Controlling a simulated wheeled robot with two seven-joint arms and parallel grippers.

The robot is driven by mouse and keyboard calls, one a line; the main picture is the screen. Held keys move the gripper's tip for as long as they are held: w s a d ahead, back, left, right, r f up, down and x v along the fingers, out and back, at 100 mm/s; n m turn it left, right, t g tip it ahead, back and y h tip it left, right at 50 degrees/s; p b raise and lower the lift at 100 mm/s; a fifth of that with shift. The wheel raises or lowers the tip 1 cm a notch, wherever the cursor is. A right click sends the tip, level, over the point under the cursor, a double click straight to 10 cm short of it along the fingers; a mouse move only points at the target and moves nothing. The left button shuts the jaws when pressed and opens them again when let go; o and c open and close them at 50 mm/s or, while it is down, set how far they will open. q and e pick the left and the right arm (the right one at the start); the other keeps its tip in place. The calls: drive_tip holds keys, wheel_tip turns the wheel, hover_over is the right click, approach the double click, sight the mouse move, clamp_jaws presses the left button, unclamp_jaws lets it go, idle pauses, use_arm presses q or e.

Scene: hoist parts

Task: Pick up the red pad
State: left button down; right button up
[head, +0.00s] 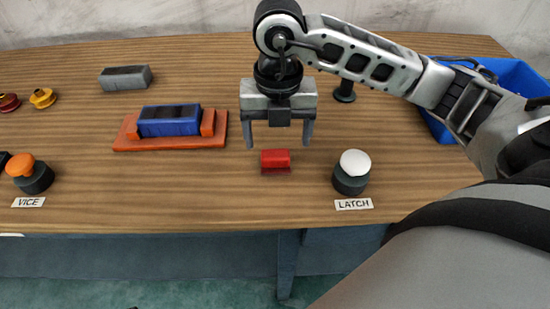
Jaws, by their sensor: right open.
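The red pad (275,161) is a small red block lying on the wooden table, near the middle. My right gripper (279,142) points down just above and behind the pad. Its two fingers are spread wider than the pad, and nothing is between them. The fingers do not appear to touch the pad. My left gripper is not in the head view.
On the wooden table (230,195), a white-topped knob (353,172) labelled LATCH stands right of the pad. An orange-based blue vice (170,122) and grey block (125,77) are left. An orange knob (30,173) is far left. A blue bin (515,75) is back right.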

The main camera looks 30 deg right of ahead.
sight(275, 153)
drive_tip(key=f, duration=0.6)
drive_tip(key=shift+w+f+p, duration=0.2)
drive_tip(key=shift+w+p, duration=0.1)
drive_tip(key=shift+w, duration=0.05)
drive_tip(key=c, duration=1.1)
